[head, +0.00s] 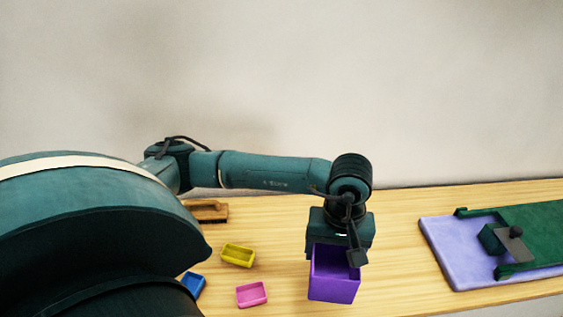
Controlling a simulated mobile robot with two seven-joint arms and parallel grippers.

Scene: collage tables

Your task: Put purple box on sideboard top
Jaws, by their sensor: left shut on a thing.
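The purple box (334,286) is an open-topped cube at the front middle of the wooden top. My left gripper (340,256) reaches down over it from above and is shut on its upper wall. One finger shows inside the opening at the right. The other finger is hidden. I cannot tell whether the box touches the wood. The light wooden top (398,240) runs along the wall; I cannot tell if it is the sideboard top.
Small yellow (238,256), pink (252,294) and blue (193,285) trays lie left of the box. A brown brush (208,211) lies behind them. At right, a lavender mat (445,250) carries a green board (540,228) with a dark block. Bare wood separates box and mat.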

